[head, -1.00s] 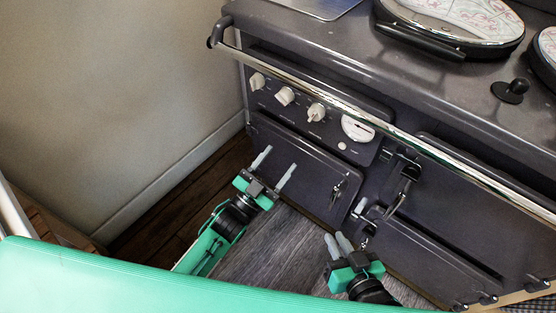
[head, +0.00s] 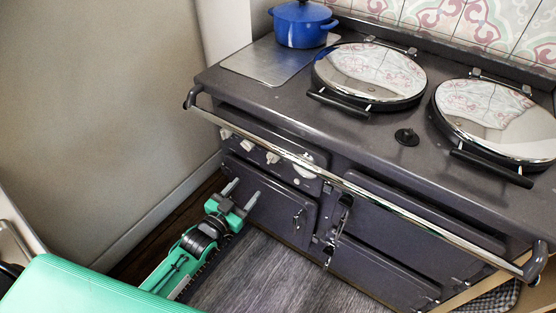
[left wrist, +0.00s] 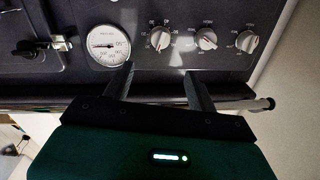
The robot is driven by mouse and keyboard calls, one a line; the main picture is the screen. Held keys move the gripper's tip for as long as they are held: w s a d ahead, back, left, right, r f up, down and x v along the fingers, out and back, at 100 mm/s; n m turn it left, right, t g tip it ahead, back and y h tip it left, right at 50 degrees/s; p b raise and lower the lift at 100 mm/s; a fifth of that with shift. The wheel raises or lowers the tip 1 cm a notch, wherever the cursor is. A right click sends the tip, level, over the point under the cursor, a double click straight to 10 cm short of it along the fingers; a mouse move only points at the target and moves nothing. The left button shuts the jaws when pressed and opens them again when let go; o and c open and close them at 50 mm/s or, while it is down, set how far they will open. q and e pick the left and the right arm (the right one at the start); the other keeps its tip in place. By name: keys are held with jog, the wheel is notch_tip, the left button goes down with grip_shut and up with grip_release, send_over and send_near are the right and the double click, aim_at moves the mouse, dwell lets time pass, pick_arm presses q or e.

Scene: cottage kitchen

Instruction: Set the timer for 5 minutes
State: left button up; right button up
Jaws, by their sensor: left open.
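On the dark stove's front panel are three pale knobs: a left knob (head: 226,134), a middle knob (head: 248,146) and a right knob (head: 273,158). I cannot tell which control is the timer. In the left wrist view, the control panel appears upside down, with a round white dial (left wrist: 108,45) beside a knob with printed marks (left wrist: 160,39) and two more knobs (left wrist: 206,39). My left gripper (head: 241,193) is open and empty, below and in front of the knobs. Its two fingers (left wrist: 158,76) point toward the panel in the left wrist view. My right gripper is out of view.
A chrome rail (head: 340,182) runs along the stove front, partly hiding the controls. Oven doors (head: 285,211) with latches lie below. Two lidded hotplates (head: 368,72) and a blue pot (head: 302,24) are on top. A wall (head: 110,110) closes off the left side.

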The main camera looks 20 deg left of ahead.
aim_at(269, 161)
pick_arm(q)
jog(key=x, duration=1.3)
jog(key=shift+w+d+f, duration=0.1)
jog(key=shift+w+f, duration=0.05)
jog(key=shift+w, duration=0.05)
jog(key=c, duration=1)
